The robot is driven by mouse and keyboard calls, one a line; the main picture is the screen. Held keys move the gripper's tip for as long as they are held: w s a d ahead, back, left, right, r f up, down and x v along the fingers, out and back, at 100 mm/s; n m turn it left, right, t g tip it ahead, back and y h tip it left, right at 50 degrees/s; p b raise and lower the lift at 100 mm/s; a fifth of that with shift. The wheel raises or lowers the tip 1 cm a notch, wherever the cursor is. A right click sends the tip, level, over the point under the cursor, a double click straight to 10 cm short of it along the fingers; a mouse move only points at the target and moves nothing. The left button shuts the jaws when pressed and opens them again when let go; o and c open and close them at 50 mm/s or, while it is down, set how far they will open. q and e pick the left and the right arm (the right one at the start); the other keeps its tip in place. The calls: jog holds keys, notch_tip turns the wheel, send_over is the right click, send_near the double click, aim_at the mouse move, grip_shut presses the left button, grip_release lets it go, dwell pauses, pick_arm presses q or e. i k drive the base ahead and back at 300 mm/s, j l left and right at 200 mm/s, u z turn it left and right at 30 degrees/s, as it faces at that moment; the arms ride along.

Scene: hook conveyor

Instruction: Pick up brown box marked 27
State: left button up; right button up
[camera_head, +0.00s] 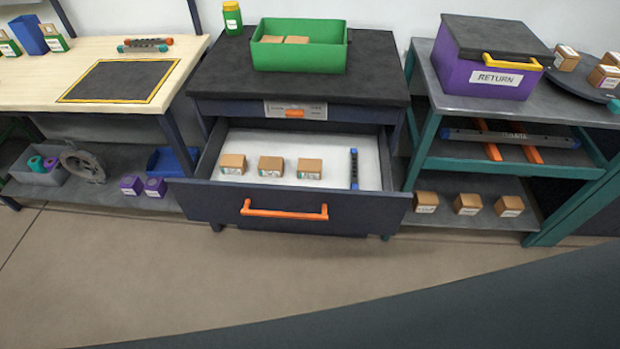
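Several small brown boxes with labels are in view, but the numbers are too small to read, so I cannot tell which is marked 27. In the open drawer (305,202) sit a left brown box (233,163), a middle brown box (271,166) and a right brown box (309,168). On the lower right shelf stand three more: a left one (425,202), a middle one (467,204) and a right one (509,206). More brown boxes (565,58) are at the far right on a dark round plate. Neither gripper is in view.
A green bin (299,60) with brown items stands on the dark cabinet top (375,75). A purple RETURN box (488,75) sits right of it. A blue-ended bar (354,168) lies in the drawer. The drawer's orange handle (285,211) juts forward. Open floor (150,270) lies in front.

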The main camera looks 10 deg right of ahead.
aim_at(307, 168)
jog(key=i+l, duration=0.15)
jog(key=l, duration=0.3)
jog(key=i+l+u, duration=0.1)
jog(key=l, duration=0.35)
jog(key=i+l, duration=0.2)
jog(key=l, duration=0.25)
jog(key=i+l, duration=0.15)
jog(key=l, duration=0.3)
jog(key=i+l+u, duration=0.1)
jog(key=l, duration=0.3)
jog(key=i+l, duration=0.15)
jog(key=l, duration=0.35)
jog(key=u, duration=0.05)
